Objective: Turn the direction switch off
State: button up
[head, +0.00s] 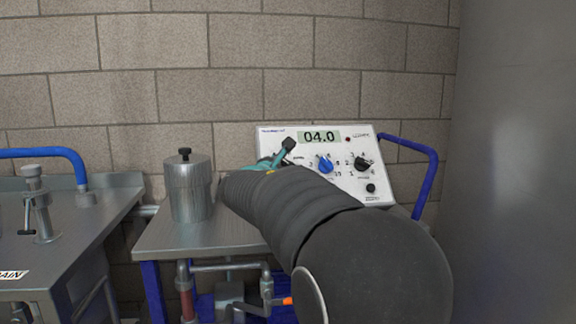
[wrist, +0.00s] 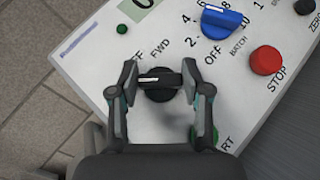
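The control panel (head: 340,185) is a white sloped box with a display reading 04.0. The direction switch (wrist: 159,95), a black knob with a bar handle, shows in the wrist view below the letters FWD and a partly covered OFF. A white line on its bar lies at the left end, toward my left finger. My gripper (wrist: 159,88) is open, with one finger on each side of the knob and narrow gaps that look clear. In the head view my gripper (head: 279,155) is at the panel's left part and hides the switch.
Beside the switch are a blue knob (wrist: 222,22), a red STOP button (wrist: 266,60) and a green button (wrist: 204,136) partly behind my finger. A metal canister (head: 189,190) stands on the steel table left of my arm. A grey wall (head: 515,160) is close at right.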

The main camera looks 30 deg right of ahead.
jog(key=c, duration=0.3)
jog(key=shift+r+m+p, duration=0.1)
jog(key=shift+m+p, duration=0.2)
jog(key=shift+w+m+g+p, duration=0.1)
jog(key=shift+m+g+p, duration=0.25)
jog(key=shift+m+g, duration=0.45)
jog(key=shift+a+m+g, duration=0.1)
jog(key=shift+m+g, duration=0.7)
jog(key=m+g+y, duration=0.1)
jog(key=m+g, duration=0.3)
jog(key=m, duration=0.1)
jog(key=shift+g+p, duration=0.3)
jog(key=shift+g, duration=0.1)
jog(key=shift+m, duration=0.4)
